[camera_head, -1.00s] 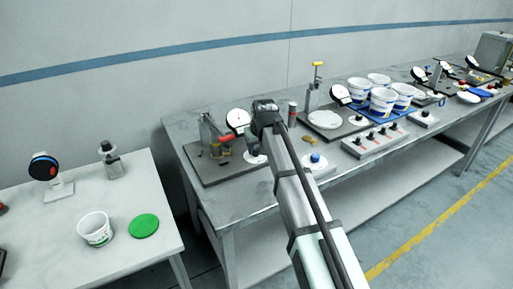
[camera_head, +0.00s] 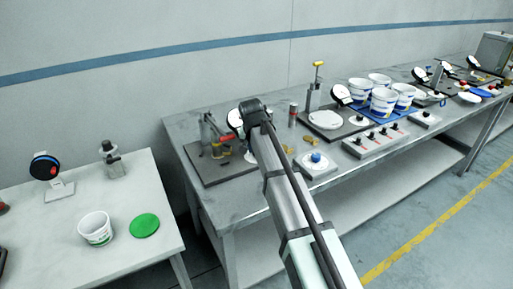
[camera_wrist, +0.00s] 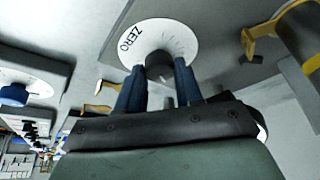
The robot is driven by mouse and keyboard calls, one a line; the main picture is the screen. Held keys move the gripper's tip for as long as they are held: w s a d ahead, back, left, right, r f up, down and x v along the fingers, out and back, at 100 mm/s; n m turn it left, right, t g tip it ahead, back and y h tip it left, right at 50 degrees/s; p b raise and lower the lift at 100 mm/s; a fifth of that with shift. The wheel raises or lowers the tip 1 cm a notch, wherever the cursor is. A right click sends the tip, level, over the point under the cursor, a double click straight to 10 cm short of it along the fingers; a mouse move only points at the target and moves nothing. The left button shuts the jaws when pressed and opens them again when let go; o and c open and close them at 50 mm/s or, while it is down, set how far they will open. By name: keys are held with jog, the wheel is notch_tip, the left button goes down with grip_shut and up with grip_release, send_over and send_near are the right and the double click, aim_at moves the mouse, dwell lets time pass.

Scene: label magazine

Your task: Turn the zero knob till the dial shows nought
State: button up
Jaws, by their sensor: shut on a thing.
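The zero knob (camera_wrist: 158,66) is dark and stands in the middle of a white round plate (camera_wrist: 180,40) lettered ZERO in the wrist view. My gripper (camera_wrist: 158,76) has its two blue fingers on either side of the knob and is shut on it. In the head view the plate (camera_head: 250,157) is mostly hidden behind my arm. A white-faced dial (camera_head: 234,119) stands beside it, partly covered by my wrist. Its needle and reading cannot be made out.
A blue knob on a white plate (camera_head: 316,160) stands to the right. Small brass-coloured pieces (camera_head: 288,149) lie between. A stand with a red handle (camera_head: 225,138) is close on the left. White tubs (camera_head: 384,100) stand farther right on the bench.

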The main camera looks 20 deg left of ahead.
dwell(0.3)
jog(key=o, duration=1)
jog(key=shift+o, duration=0.2)
jog(key=v, duration=1.3)
jog(key=shift+r, duration=0.4)
jog(key=shift+s, duration=0.1)
